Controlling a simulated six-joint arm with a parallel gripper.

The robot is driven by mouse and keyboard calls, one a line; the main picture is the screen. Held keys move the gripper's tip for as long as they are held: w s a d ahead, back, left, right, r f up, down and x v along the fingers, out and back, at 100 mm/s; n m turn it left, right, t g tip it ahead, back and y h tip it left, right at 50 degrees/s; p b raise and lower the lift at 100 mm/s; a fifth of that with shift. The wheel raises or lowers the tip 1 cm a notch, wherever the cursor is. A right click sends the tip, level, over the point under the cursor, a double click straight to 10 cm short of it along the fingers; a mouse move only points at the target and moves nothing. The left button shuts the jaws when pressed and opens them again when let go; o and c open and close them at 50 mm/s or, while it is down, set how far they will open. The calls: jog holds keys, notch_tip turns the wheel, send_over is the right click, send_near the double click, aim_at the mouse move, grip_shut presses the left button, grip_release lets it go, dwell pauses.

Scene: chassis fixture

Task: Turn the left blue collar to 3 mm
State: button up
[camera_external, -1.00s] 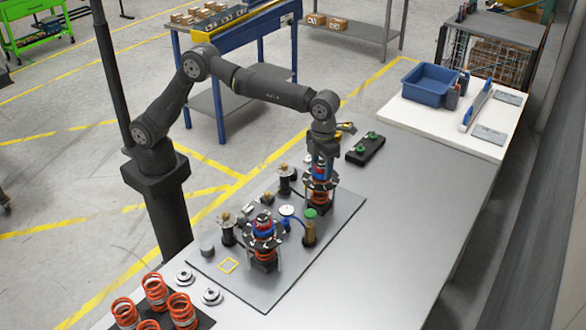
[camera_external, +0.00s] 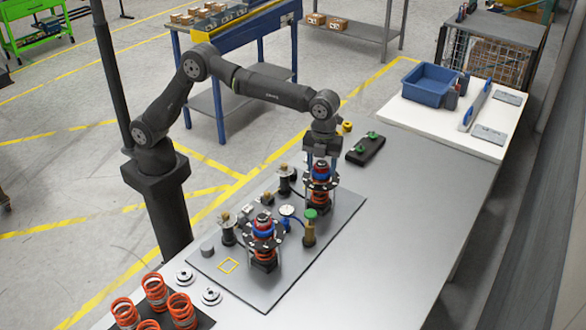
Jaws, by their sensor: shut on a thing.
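Two strut assemblies with red coil springs and dark top plates stand on the grey fixture plate (camera_external: 225,274). The nearer one carries a blue collar (camera_external: 263,229) with nothing gripping it. The farther one carries a second blue collar (camera_external: 320,174), partly hidden beneath my wrist. My gripper (camera_external: 320,163) points straight down over this farther assembly and is shut on its blue collar. The fingertips are small and largely hidden. The collar's scale or reading is too small to make out.
A green-topped brass cylinder (camera_external: 310,228), a round white gauge (camera_external: 286,210) and dark posts (camera_external: 228,229) stand close to the assemblies. Orange springs (camera_external: 155,290) are at the front left. A black block with green knobs (camera_external: 366,148) lies behind right. The bench's right side is clear.

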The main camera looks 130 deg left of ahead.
jog(key=shift+n, duration=0.6)
jog(key=shift+n, duration=0.6)
jog(key=o, duration=0.9)
notch_tip(320, 180, up, 7)
jog(key=shift+r, duration=0.1)
